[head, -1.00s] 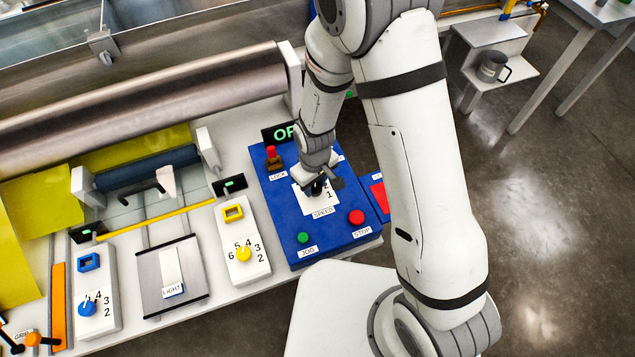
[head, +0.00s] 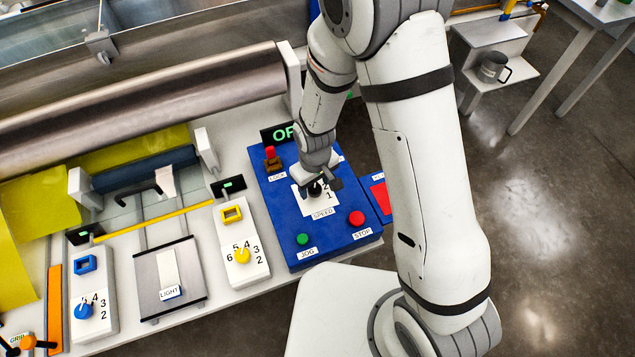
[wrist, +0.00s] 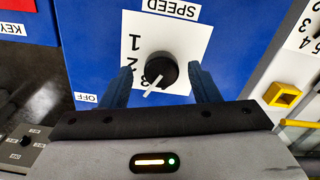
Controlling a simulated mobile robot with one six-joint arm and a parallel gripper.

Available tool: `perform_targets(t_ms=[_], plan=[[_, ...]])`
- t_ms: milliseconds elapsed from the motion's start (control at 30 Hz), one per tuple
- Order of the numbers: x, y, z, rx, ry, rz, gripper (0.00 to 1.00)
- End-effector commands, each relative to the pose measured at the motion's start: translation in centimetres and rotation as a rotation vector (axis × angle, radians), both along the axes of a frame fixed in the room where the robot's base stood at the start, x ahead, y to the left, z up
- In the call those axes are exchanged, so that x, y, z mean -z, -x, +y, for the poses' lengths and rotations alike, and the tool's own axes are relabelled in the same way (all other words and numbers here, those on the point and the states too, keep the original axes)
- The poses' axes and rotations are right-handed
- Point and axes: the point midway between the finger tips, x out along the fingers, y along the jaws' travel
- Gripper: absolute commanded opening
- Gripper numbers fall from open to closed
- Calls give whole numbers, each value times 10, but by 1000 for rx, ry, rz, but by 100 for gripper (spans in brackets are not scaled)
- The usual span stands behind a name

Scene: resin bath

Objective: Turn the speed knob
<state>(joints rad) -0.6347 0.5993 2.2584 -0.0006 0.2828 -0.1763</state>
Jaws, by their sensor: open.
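The black speed knob (wrist: 161,69) shows in the wrist view on a white plate (wrist: 195,38) with numbers, on the blue panel (wrist: 255,35). Its white pointer line points to the lower left, near the 2 and 3 marks. My gripper (wrist: 160,80) is open, with one blue finger on each side of the knob and small gaps visible. In the head view the knob (head: 316,190) sits just below my gripper (head: 315,183), partly hidden by it. The SPEED label (head: 323,214) is in front of the plate.
On the blue panel are a red stop button (head: 356,218), a green jog button (head: 302,239) and a red-topped lock switch (head: 271,158). A yellow knob (head: 242,255) stands on a white block to the left. A display (head: 280,132) stands behind.

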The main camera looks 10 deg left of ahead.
Motion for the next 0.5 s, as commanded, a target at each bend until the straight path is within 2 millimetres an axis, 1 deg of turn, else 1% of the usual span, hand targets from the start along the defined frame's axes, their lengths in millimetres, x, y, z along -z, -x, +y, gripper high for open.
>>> perform_targets(t_ms=[167,267,367,500], plan=[[0,0,0,-1,1,1,55],[-3,0,0,-1,0,0,55],[-12,-1,1,-1,-2,-2,55],[-33,-1,1,0,-3,-4,55]])
